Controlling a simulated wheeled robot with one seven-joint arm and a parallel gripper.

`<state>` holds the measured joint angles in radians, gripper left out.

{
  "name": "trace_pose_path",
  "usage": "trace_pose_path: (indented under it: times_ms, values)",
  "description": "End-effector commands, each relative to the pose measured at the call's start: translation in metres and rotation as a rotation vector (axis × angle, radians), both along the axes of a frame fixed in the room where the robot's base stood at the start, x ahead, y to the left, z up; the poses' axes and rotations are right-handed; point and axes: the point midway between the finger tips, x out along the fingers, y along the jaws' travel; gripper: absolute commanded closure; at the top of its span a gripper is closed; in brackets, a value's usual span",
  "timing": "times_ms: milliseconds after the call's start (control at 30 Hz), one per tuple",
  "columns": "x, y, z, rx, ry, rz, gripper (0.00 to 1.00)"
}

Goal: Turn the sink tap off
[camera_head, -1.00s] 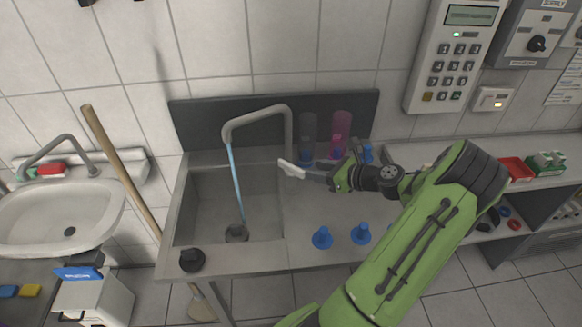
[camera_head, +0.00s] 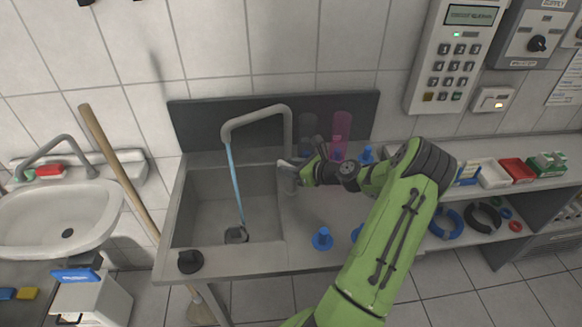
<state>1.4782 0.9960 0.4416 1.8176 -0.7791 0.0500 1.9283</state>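The sink tap (camera_head: 262,115) is a grey pipe that rises behind the sink and bends over the basin. A blue stream of water (camera_head: 236,185) runs from its spout down to the drain. The grey sink basin (camera_head: 205,210) lies under it. A dark round knob (camera_head: 190,261) sits on the front left edge of the sink counter.
A pink cylinder (camera_head: 341,130) and a dark bluish cylinder (camera_head: 308,128) stand behind my gripper. A wooden handle (camera_head: 115,165) leans left of the sink. A white washbasin (camera_head: 60,222) is at the far left.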

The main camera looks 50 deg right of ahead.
Motion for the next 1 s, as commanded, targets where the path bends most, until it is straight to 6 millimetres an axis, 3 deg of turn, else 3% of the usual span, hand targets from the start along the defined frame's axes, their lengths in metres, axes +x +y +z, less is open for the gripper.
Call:
trace_pose_path:
  times_ms: [433,1000]
  values:
    - [-0.0002,-0.0009,0.0022,-0.001,0.0,0.089,0.96]
    - [0.0007,-0.0016,-0.0004,0.0,-0.005,0.534,0.96]
